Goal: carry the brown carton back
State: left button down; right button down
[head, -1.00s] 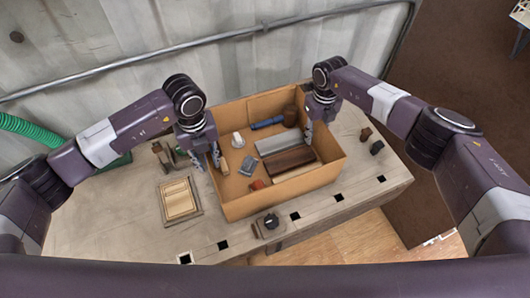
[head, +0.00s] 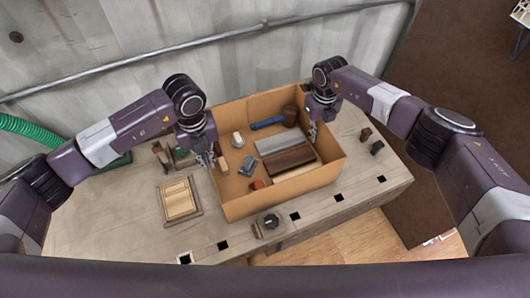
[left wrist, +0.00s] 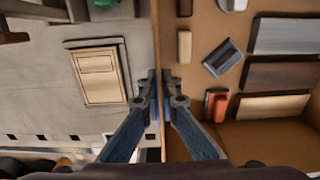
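The brown carton (head: 247,207) is an open-topped box standing on the workbench, with several items inside. My left gripper (head: 209,158) straddles its left wall, one finger outside and one inside; in the left wrist view its fingers (left wrist: 160,85) are close together with the carton wall (left wrist: 155,120) between them. My right gripper (head: 314,130) is at the carton's right wall, its inner finger against the inside; the outer finger is mostly hidden. The carton rests upright on the bench.
The workbench (head: 110,215) holds a framed wooden panel (head: 179,201) left of the carton, a black knob (head: 270,221) in front, and small dark pieces (head: 376,147) at right. A corrugated wall (head: 110,45) with a pipe stands behind. The bench's left front is clear.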

aim_at(317, 124)
pick_arm(q)
jog(key=shift+w+r, duration=0.1)
jog(key=shift+r, duration=0.1)
pick_arm(e)
jog(key=shift+w+r, duration=0.1)
jog(key=shift+r, duration=0.1)
